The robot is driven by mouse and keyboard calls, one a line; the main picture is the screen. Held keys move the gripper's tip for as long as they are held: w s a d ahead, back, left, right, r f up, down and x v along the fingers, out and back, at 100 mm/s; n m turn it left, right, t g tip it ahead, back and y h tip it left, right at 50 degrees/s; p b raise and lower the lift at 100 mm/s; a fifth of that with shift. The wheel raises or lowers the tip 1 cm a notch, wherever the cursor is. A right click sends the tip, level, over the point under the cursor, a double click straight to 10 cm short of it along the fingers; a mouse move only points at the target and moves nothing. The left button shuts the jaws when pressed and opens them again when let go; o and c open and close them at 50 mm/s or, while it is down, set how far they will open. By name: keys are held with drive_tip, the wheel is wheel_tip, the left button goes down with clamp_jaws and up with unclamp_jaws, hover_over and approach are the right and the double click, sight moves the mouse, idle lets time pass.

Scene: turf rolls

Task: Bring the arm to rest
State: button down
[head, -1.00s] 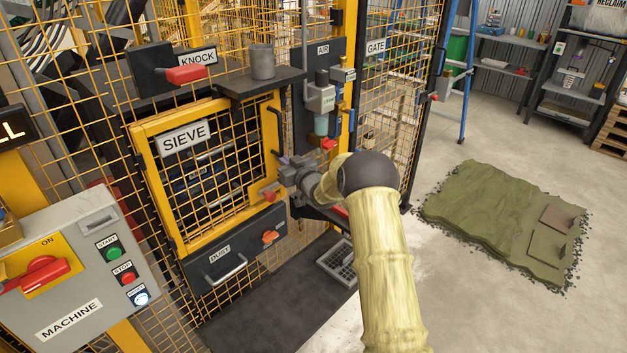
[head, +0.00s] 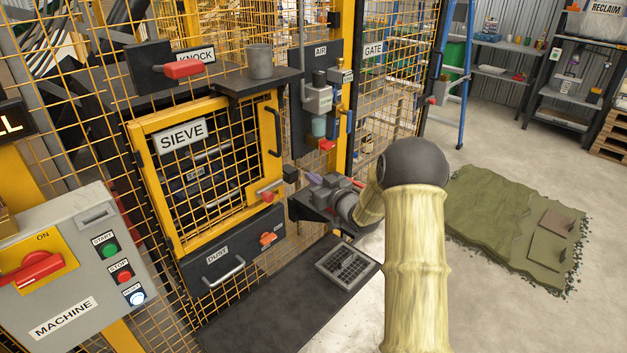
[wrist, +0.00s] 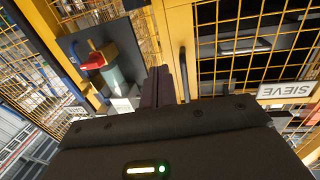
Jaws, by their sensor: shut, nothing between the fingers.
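My gripper (head: 312,181) is in front of the machine, just right of the yellow-framed SIEVE door (head: 190,170), with its fingers pointing left toward the machine. In the wrist view my gripper (wrist: 164,72) shows its dark fingers together and empty. The SIEVE door's black handle (head: 274,130) is left of and above the fingers; it also shows in the wrist view. I see a gap between the fingertips and the door in the head view, though its depth is hard to judge. My arm bends from the lower right and hides part of the floor.
The AIR panel (head: 318,60) with its red-handled valve is close above my gripper. A dark ledge (head: 290,290) with a grated tray (head: 346,264) lies below. The MACHINE box (head: 75,265) stands at left. Clear floor and green turf (head: 500,205) are at right.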

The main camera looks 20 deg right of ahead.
drive_tip(key=shift+r, duration=0.1)
drive_tip(key=s+a+r+m+g+h+p, duration=0.1)
drive_tip(key=s+g, duration=0.3)
drive_tip(key=s, duration=0.8)
drive_tip(key=s+a+r+m+g+h+p, duration=0.1)
drive_tip(key=s+a+g+h+p, duration=0.1)
drive_tip(key=s, duration=1)
drive_tip(key=s+a+r+m+g+h+p, duration=0.1)
drive_tip(key=s+g+p, duration=0.4)
drive_tip(key=s, duration=0.8)
drive_tip(key=a+m+g+h, duration=0.1)
drive_tip(key=g+h, duration=0.1)
drive_tip(key=g, duration=0.1)
drive_tip(key=shift+a+r, duration=0.2)
drive_tip(key=shift+r, duration=0.15)
drive_tip(key=shift+w, duration=0.1)
